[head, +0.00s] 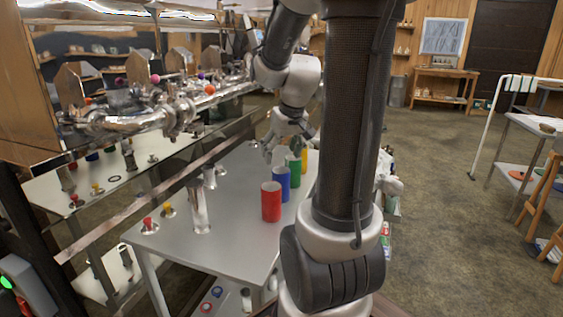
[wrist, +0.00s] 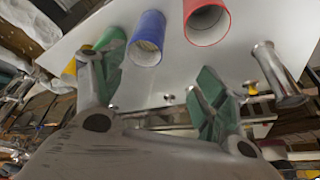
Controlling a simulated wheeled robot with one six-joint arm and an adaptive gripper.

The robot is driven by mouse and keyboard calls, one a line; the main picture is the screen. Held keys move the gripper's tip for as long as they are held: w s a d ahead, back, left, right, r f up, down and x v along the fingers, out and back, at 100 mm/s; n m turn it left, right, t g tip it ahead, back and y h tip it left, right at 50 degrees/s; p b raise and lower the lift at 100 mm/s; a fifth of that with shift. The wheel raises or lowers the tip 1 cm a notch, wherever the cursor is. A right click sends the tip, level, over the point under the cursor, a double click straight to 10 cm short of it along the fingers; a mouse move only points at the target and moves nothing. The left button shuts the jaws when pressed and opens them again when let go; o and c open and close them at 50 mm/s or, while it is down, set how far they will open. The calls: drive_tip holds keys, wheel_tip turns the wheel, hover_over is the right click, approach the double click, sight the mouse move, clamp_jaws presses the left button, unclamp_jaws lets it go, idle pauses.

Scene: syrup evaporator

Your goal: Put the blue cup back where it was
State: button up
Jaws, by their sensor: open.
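The blue cup (head: 281,183) stands upright on the grey metal table, in a row between the red cup (head: 271,202) and the green cup (head: 294,170). My gripper (head: 284,150) is just above and behind the row, open, with nothing seen between its fingers. In the wrist view the blue cup (wrist: 148,38) lies beyond the gap between the spread green-tipped fingers of my gripper (wrist: 158,88), apart from them. The left finger partly covers the green cup (wrist: 110,38). No marked former place of the blue cup can be made out.
A yellow cup (head: 304,157) ends the row at the back, partly hidden. A metal rail and shiny evaporator pipes (head: 140,115) run along the left. Open floor lies right.

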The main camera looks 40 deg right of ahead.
drive_tip(key=s+a+r+n+y, duration=0.1)
drive_tip(key=s+a+r, duration=0.5)
drive_tip(key=s+a, duration=0.7)
drive_tip(key=shift+s+n, duration=0.8)
drive_tip(key=shift+s, duration=0.1)
drive_tip(key=shift+r, duration=0.1)
idle(0.8)
